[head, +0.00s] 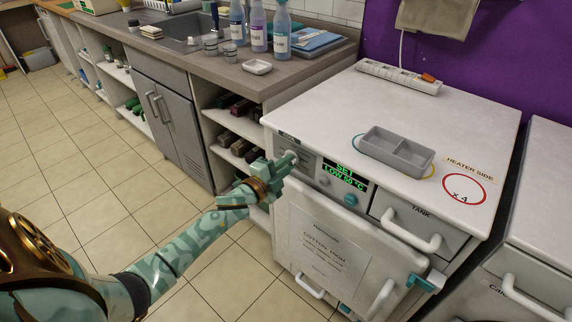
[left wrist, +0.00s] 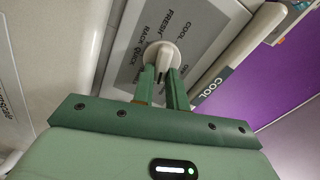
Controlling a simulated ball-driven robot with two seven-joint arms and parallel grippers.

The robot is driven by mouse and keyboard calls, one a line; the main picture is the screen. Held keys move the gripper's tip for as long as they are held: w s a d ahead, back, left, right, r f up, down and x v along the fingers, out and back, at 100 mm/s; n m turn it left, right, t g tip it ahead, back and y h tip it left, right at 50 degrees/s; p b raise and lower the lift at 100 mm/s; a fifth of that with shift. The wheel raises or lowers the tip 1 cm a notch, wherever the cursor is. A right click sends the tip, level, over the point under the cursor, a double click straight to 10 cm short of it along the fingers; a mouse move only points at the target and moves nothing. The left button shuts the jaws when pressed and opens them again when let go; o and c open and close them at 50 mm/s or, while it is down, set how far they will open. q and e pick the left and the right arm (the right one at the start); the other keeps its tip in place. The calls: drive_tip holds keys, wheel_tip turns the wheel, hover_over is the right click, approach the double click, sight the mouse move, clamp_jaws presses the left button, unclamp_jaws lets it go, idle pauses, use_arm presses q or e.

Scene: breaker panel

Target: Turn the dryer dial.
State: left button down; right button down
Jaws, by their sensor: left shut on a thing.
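The dryer (head: 325,245) is a white front-loading machine. Its dial is a white round knob with a raised grip, on a grey label panel at the upper left of the front. In the left wrist view, the dial (left wrist: 161,56) sits among printed words such as "FRESH", "QUICK" and "COOL". My left gripper (head: 287,162) reaches the panel from the left and is shut on the dial's grip; its two green fingers show in the left wrist view (left wrist: 163,78). In the head view the gripper partly covers the dial. My right gripper is not in view.
A green-lit display (head: 345,178) reads "SET" and a "LOW" temperature. The door, with a paper notice (head: 328,245), is under the panel. A grey tray (head: 397,152) stands on top. Bottles (head: 258,30) stand on the left counter.

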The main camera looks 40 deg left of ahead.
use_arm(q)
drive_tip(key=m, duration=0.3)
drive_tip(key=m+b, duration=0.1)
drive_tip(key=m, duration=0.2)
drive_tip(key=f+m+b, duration=0.1)
drive_tip(key=m, duration=0.2)
drive_tip(key=shift+f, duration=0.1)
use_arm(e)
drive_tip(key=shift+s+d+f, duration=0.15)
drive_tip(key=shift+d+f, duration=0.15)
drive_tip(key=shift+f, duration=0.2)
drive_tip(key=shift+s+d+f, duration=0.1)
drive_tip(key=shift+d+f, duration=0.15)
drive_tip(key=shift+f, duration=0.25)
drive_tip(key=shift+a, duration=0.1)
use_arm(q)
drive_tip(key=c, duration=1.4)
unclamp_jaws()
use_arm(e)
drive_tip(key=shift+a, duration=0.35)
